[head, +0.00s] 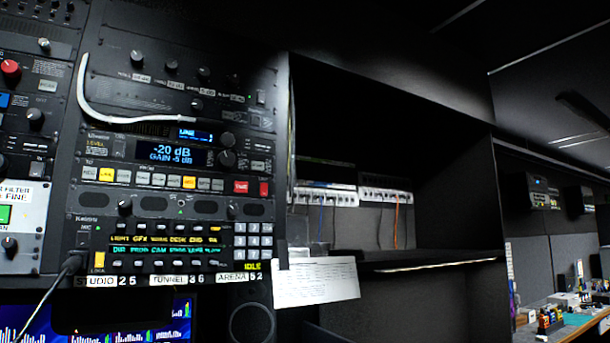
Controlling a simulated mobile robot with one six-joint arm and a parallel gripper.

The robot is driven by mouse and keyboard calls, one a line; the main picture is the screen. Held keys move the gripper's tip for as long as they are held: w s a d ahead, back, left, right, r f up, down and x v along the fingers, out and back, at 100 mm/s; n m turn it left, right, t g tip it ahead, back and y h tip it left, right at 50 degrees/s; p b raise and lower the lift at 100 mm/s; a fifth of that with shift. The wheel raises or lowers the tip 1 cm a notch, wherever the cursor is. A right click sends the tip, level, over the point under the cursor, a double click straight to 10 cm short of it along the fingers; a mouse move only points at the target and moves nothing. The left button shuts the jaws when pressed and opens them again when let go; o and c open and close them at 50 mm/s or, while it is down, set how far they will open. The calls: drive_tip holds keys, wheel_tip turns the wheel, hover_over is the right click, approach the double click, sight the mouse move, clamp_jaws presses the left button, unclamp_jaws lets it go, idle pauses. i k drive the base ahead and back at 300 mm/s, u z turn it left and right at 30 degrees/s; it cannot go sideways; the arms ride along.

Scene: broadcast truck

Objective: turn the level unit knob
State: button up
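The level unit (125,150) is a black panel in the rack at left, marked "LEVEL". Its blue display (170,153) reads "-20 dB" and "GAIN -5 dB". Two dark round knobs sit right of the display, an upper knob (228,140) and a lower knob (228,159). A row of lit and unlit buttons (150,179) runs below, with red ones at the right end. I cannot tell the pointer position on either knob. My gripper is not in view.
A curved white cable-like strip (93,116) hangs across the panel above the unit. A keypad panel (170,241) is below, with a cable plugged in at left. A paper sheet (315,282) juts out right of the rack, below a dark shelf recess (340,120).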

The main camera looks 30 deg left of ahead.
sight(226, 159)
drive_tip(key=u, duration=0.45)
drive_tip(key=i, duration=0.7)
drive_tip(key=u, duration=0.5)
